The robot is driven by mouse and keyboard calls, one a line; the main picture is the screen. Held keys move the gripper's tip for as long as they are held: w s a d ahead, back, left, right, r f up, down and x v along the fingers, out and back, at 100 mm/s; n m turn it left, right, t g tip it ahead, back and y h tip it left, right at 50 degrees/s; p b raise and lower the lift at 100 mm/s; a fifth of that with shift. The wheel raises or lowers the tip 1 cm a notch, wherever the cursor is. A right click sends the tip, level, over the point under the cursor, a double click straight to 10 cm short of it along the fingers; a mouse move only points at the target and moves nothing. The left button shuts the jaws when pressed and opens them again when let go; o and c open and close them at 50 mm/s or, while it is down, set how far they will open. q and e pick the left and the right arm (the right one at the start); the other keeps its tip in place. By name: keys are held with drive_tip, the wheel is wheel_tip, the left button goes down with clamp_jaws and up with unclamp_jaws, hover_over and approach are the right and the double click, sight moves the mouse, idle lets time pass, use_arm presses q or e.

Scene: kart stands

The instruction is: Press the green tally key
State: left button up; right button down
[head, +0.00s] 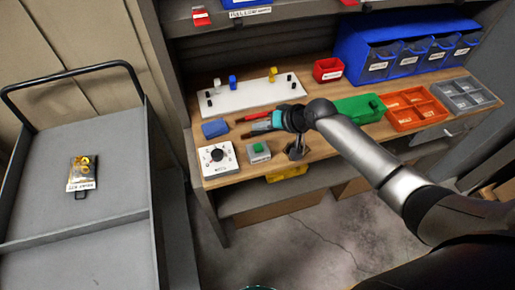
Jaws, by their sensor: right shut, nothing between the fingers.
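The green tally key (258,148) is a small green square button on top of a grey box near the front edge of the wooden bench. My right gripper (296,152) points down just to the right of that box, with its dark fingers shut and empty. It appears apart from the key, though its exact height above the bench is hard to tell. The key's top is in plain view. My left gripper is not in view.
A white dial box (217,158) stands left of the key, with a blue block (215,128) behind it. Red-handled tools lie behind the key. A white peg board (250,96) is farther back. Green, orange (412,107) and grey trays sit right. A grey cart (75,225) stands left.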

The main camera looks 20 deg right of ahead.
drive_tip(key=b, duration=0.5)
hover_over(261, 149)
drive_tip(key=f, duration=0.5)
drive_tip(key=shift+a+f, duration=0.2)
drive_tip(key=shift+f, duration=0.2)
drive_tip(key=shift+d+f, duration=0.2)
drive_tip(key=shift+f, duration=0.3)
drive_tip(key=shift+a, duration=0.1)
idle(0.6)
drive_tip(key=shift+f+b, duration=0.35)
drive_tip(key=shift+f, duration=0.15)
drive_tip(key=shift+f+b, duration=0.35)
drive_tip(key=shift+f, duration=0.15)
idle(0.6)
drive_tip(key=shift+r, duration=0.1)
drive_tip(key=shift+r+p, duration=0.85)
drive_tip(key=shift+p, duration=0.2)
